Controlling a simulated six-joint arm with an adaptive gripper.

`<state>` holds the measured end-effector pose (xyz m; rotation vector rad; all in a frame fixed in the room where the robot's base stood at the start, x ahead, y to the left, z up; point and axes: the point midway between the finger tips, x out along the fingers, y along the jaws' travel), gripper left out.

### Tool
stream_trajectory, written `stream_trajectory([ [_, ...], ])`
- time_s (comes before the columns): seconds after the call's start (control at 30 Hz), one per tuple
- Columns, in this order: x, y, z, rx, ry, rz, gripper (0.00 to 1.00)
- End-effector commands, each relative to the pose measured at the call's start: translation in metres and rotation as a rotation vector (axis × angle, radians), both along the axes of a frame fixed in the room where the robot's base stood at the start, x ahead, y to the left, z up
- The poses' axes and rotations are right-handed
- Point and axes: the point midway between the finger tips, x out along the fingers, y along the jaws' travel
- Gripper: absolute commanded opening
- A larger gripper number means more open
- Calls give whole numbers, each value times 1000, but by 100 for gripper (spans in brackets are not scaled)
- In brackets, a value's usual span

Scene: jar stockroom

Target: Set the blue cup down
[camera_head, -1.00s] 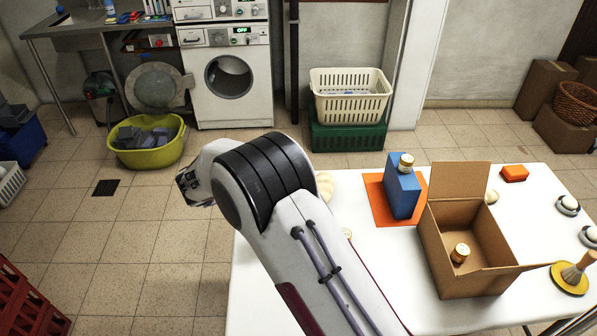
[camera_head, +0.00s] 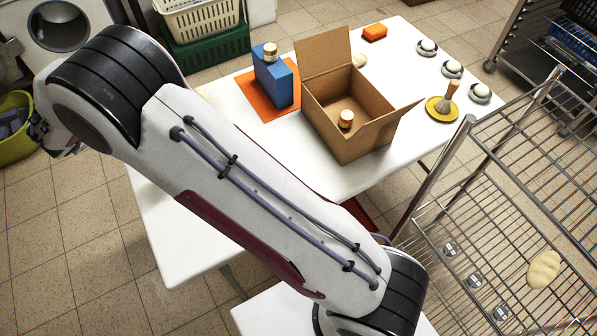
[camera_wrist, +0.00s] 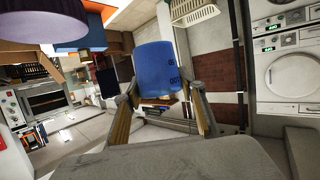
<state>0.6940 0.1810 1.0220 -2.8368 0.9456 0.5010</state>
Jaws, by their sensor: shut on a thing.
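The blue cup (camera_wrist: 157,68) is in the middle of the wrist view, with dark lettering at its right side. My gripper (camera_wrist: 160,90) has one finger on each side of the cup and is shut on it. The cup is held in the air. In the head view my gripper (camera_head: 43,135) is at the far left edge, beyond the table's left side, mostly hidden behind my wrist. The cup itself is hidden there.
The white table (camera_head: 185,245) has clear room at its left front. On it are a blue block (camera_head: 275,82) with a jar on top, an orange mat (camera_head: 258,100), an open cardboard box (camera_head: 365,140) holding a jar, and a brush (camera_head: 447,98). A wire rack (camera_head: 430,215) stands at right.

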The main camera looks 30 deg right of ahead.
Motion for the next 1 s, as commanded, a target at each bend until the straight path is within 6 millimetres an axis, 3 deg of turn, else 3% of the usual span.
stream_trajectory([
  [0.47,-66,-97,-6,0,1,-187,26],
  [1.0,-172,-207,-5,0,1,-417,26],
])
